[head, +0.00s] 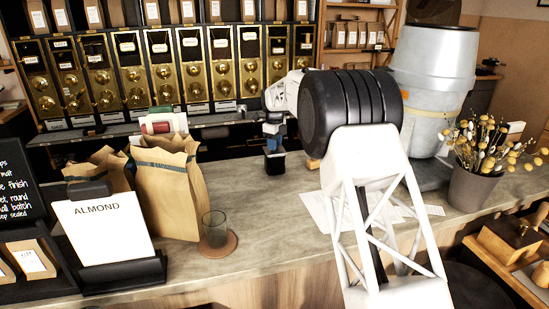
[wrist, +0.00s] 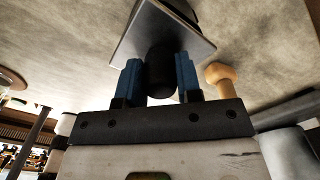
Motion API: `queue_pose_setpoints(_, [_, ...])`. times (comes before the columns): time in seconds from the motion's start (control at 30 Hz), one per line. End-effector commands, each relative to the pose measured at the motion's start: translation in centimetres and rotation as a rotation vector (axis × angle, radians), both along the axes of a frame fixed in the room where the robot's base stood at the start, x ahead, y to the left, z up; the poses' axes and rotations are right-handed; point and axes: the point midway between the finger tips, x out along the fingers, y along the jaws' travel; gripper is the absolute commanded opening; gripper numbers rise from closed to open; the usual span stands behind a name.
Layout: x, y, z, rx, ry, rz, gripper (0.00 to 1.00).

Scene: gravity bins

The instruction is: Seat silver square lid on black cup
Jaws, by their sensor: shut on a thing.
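My gripper (head: 273,143) is over the counter near the middle of the head view, pointing down. Its blue fingers (wrist: 158,78) are shut on the black knob (wrist: 160,70) of the silver square lid (wrist: 135,38) in the wrist view. The black cup (head: 274,166) stands on the counter directly below my gripper in the head view. The lid is too small there to tell whether it touches the cup or how squarely it lies over it.
A wooden knobbed thing (wrist: 221,76) is close right of the fingers. Paper bags (head: 170,190), a glass (head: 214,228) on a coaster and an ALMOND sign (head: 100,235) stand left. Papers (head: 318,212) lie to the right, near a flower pot (head: 475,185). Bins (head: 160,75) line the back.

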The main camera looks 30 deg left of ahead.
Motion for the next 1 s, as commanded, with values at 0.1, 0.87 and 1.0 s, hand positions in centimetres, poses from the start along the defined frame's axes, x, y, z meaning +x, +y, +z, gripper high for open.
queue_pose_setpoints(0.1, [0.0, 0.0, -0.1, 0.0, 0.0, 0.0, 0.02])
queue_pose_setpoints(0.87, [0.0, 0.0, -0.72, 0.0, 0.0, 0.0, 0.02])
queue_pose_setpoints(1.0, [0.0, 0.0, -0.83, 0.0, 0.0, 0.0, 0.02])
